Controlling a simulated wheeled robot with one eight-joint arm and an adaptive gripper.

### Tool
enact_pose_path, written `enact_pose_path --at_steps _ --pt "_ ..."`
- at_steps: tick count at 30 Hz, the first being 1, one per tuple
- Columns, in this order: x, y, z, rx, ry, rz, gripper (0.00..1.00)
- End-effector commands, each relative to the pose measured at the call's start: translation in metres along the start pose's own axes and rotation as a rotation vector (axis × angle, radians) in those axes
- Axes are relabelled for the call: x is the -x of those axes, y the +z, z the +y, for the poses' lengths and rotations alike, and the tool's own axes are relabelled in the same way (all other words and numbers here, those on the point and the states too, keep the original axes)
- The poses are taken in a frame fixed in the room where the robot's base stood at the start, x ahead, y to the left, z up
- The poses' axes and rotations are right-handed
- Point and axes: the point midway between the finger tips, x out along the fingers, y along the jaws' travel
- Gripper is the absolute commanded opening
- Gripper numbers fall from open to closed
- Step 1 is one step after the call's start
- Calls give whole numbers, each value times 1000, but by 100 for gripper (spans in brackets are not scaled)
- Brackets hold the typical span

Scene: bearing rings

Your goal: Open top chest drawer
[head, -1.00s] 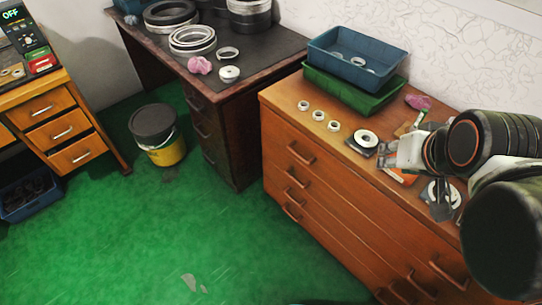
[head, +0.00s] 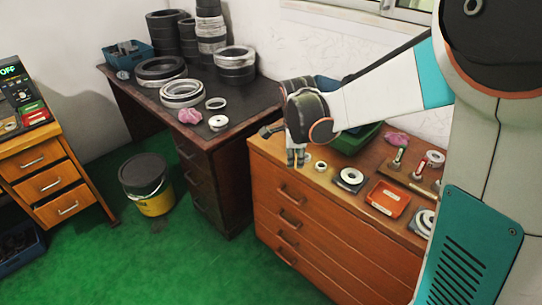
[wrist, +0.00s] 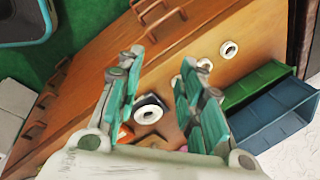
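The wooden chest (head: 330,225) stands at the right in the head view, with several drawers and dark pull handles on its front. The top drawer's left handle (head: 291,193) shows below the front edge of the chest top. The drawers look shut. My gripper (head: 296,160) points down above the left part of the chest top, near its front edge, above and apart from that handle. In the wrist view my gripper (wrist: 158,82) is open and empty, with its teal-padded fingers spread. A handle (wrist: 166,24) on the chest front shows beyond the fingertips.
On the chest top are a ring on a dark pad (head: 349,178), an orange tray (head: 388,198), small rings and a green bin (head: 355,138). A dark desk (head: 235,125) with bearing rings stands at left. A yellow bucket (head: 155,203) stands on the open green floor.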

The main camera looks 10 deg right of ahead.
Motion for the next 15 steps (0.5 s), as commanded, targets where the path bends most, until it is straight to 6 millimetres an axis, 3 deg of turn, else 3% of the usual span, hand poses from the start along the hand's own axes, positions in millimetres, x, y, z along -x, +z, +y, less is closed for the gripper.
enact_pose_path --at_steps 3,9,15 --pt "-42 10 -14 -195 34 25 35" --pt "-107 22 -24 -503 75 79 35" --pt "-147 28 -24 -692 92 119 35"
